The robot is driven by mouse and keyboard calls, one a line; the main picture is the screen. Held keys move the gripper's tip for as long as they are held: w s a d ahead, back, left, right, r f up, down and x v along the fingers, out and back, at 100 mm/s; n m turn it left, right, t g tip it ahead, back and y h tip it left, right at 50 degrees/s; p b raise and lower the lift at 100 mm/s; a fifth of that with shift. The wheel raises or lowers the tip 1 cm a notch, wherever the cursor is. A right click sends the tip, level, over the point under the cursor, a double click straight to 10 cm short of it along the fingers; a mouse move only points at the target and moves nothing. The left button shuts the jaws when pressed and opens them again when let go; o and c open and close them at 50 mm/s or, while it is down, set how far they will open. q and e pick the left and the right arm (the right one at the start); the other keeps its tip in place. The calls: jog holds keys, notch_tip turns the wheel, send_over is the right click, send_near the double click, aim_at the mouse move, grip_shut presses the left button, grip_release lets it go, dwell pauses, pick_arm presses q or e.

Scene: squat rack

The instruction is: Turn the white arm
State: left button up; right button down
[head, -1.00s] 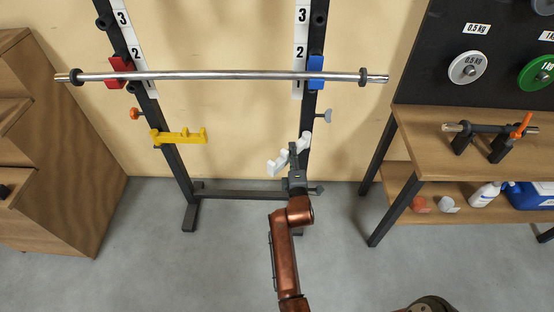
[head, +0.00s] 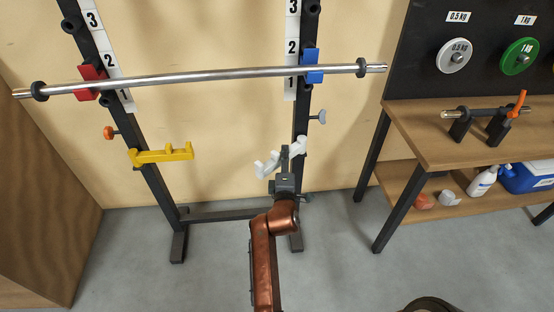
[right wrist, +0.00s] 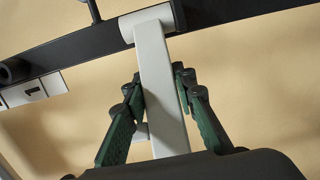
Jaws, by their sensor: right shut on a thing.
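The white arm (head: 270,165) is mounted on the right upright of the squat rack, below the blue holder, and slants down to the left in the head view. My right gripper (head: 285,161) is shut on it from the front. In the right wrist view the white arm (right wrist: 160,95) runs between the two green-padded fingers (right wrist: 158,82), and its upper end meets the dark upright. The gripper hides part of the arm in the head view. My left gripper is in neither view.
A yellow arm (head: 165,155) sits on the left upright. A steel bar (head: 210,76) rests across the red holder (head: 90,73) and blue holder (head: 311,67) above. A wooden bench (head: 460,150) stands right, wooden furniture (head: 45,190) left. The floor between is clear.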

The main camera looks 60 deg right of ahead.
dwell(0.4)
jog(key=c, duration=1.6)
grip_release()
jog(key=shift+v, duration=3.75)
